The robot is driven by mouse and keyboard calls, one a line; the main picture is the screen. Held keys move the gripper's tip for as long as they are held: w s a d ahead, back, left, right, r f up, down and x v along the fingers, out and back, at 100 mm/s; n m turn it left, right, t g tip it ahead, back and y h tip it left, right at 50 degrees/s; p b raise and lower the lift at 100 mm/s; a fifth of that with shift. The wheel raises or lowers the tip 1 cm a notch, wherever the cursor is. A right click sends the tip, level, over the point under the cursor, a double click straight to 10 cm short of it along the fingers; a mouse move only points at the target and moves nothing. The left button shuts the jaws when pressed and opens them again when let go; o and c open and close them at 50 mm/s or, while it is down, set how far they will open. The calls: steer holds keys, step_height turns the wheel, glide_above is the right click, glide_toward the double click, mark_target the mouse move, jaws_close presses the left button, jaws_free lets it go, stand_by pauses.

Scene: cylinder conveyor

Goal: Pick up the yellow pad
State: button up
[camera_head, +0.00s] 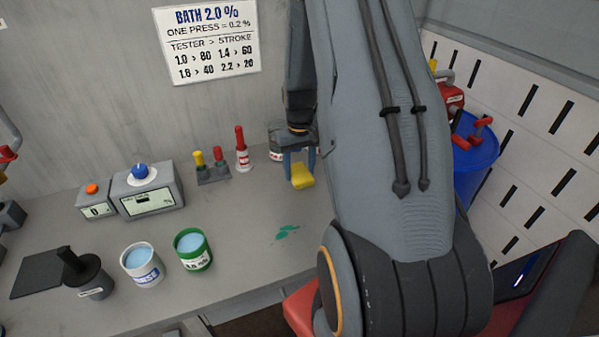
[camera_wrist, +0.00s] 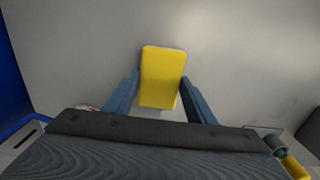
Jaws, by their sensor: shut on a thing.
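The yellow pad (camera_head: 301,176) is a small yellow block held between the two blue-grey fingers of my gripper (camera_head: 299,166), at the back right of the grey bench. In the wrist view the yellow pad (camera_wrist: 161,77) stands out past the fingertips. One finger of my gripper (camera_wrist: 161,98) is on each side of it. The gripper is shut on the pad. Whether the pad is clear of the bench is hard to tell.
A green cup (camera_head: 193,250) and a white cup (camera_head: 142,265) stand at the bench front. Two display boxes (camera_head: 148,190) and a small stand with yellow and red handles (camera_head: 212,170) are at the back. A blue drum (camera_head: 475,160) is at right. A green stain (camera_head: 286,232) marks the bench.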

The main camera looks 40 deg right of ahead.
mark_target(300, 172)
step_height(300, 172, up, 10)
steer(key=b, duration=0.3)
stand_by(0.3)
steer(key=o, duration=0.4)
steer(key=c, duration=0.3)
